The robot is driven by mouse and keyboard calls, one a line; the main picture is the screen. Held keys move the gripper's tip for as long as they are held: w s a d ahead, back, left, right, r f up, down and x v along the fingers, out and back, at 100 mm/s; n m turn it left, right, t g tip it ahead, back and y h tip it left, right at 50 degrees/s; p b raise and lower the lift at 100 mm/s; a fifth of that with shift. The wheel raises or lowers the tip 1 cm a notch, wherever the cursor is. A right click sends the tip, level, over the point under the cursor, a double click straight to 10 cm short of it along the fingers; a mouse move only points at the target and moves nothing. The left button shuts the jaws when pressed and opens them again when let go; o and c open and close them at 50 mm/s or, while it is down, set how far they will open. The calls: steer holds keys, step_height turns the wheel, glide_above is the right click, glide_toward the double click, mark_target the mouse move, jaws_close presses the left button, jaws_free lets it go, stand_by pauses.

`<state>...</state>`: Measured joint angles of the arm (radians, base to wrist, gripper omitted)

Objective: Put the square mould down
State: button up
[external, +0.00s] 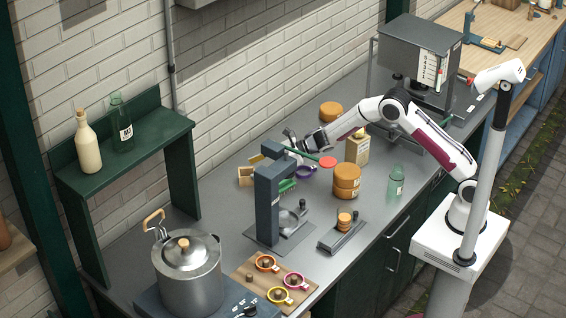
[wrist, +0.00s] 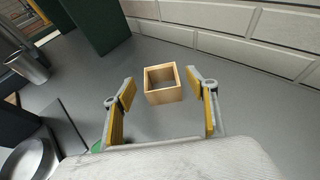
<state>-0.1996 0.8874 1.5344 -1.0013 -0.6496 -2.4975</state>
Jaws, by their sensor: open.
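The square mould (wrist: 164,96) is a small, open wooden frame. In the wrist view it rests upright on the grey counter near the brick wall, and the counter shows through its opening. A light wooden piece that looks like it (external: 245,177) shows in the external view, partly hidden by the dark press stand. My gripper (wrist: 160,79) is open, with its yellow-padded fingers spread to either side of the mould and a visible gap on each side. In the external view my gripper (external: 296,141) is low over the counter behind the press, its fingertips partly hidden.
The dark press stand (external: 268,205) rises close in front of my gripper. A green shelf (external: 130,140) with bottles is at the left. Bare counter surrounds the mould in the wrist view.

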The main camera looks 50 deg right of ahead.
steer(key=shift+v, duration=4.45)
steer(key=s+d+r+m+t+h, duration=0.1)
steer(key=s+d+r+m+h, duration=0.3)
steer(key=d+r+m, duration=0.5)
steer(key=s+d+r+m+t+h, duration=0.1)
steer(key=s+d+r+m+h, duration=0.4)
steer(key=d+m, duration=0.45)
steer(key=s+d+r+m+g+h, duration=0.1)
steer(key=s+d+r+m+g, duration=0.15)
steer(key=s+m, duration=0.65)
steer(key=s+d+r+m+g+h, duration=0.1)
steer(key=s+d+m, duration=0.3)
steer(key=s+m, duration=0.6)
steer(key=s+a+f+m+g, duration=0.1)
steer(key=s+f+m, duration=0.1)
steer(key=s, duration=0.7)
steer(key=s+a+f+m+g+y, duration=0.1)
steer(key=s+f+m, duration=0.1)
steer(key=s+m, duration=0.3)
steer(key=s, duration=0.4)
steer(key=shift+y, duration=0.3)
